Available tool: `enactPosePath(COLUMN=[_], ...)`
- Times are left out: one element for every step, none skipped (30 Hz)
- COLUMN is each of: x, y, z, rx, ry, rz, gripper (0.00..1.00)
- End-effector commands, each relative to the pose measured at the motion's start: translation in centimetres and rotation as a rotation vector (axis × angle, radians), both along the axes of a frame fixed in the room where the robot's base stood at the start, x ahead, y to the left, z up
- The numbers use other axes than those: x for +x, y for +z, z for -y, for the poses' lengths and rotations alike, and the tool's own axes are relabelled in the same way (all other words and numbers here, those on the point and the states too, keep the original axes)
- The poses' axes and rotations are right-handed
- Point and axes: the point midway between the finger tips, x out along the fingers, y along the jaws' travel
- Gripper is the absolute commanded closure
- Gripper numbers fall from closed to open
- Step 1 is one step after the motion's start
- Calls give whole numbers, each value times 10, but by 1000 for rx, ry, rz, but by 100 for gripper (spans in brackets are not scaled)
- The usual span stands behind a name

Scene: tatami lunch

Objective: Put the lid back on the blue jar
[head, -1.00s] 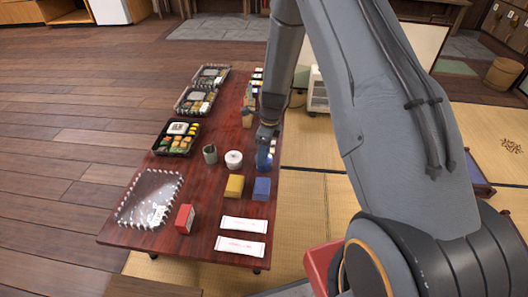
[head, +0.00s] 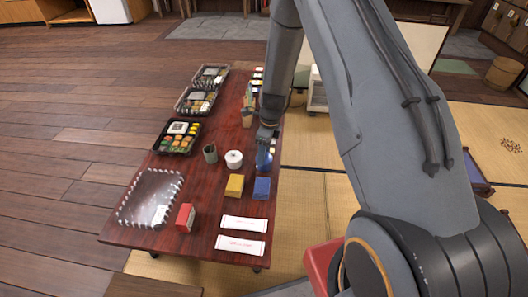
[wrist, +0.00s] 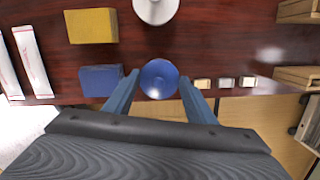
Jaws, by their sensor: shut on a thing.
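The blue jar (head: 263,161) stands near the right edge of the dark red table. My gripper (head: 265,147) is directly above it, pointing down. In the wrist view, a round, glossy blue lid (wrist: 159,79) sits between the two fingertips, and my gripper (wrist: 159,82) is shut on it. The lid hides the jar beneath it in that view. I cannot tell whether the lid touches the jar's rim.
A white round pot (head: 233,159) stands left of the jar, with a dark green cup (head: 210,154) beyond it. A yellow block (head: 234,185) and a blue block (head: 262,188) lie in front. Bento trays (head: 177,138) line the table's left side.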

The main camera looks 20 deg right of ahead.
Motion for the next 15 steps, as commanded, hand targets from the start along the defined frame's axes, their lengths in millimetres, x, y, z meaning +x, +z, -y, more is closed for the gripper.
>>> enactPosePath(x=[0, 0, 0, 0, 0, 0, 0, 0, 0, 0, 0, 0, 0, 0, 0], y=[0, 0, 0, 0, 0, 0, 0, 0, 0, 0, 0, 0, 0, 0, 0], z=[0, 0, 0, 0, 0, 0, 0, 0, 0, 0, 0, 0, 0, 0, 0], rx=[0, 0, 0, 0, 0, 0, 0, 0, 0, 0, 0, 0, -1, -1, -1], ry=[0, 0, 0, 0, 0, 0, 0, 0, 0, 0, 0, 0, 0, 0, 0], rz=[0, 0, 0, 0, 0, 0, 0, 0, 0, 0, 0, 0, 1, 1, 1], gripper=[71, 71, 71, 71, 71, 71, 71, 71, 71, 71, 71, 71, 71, 48, 41])
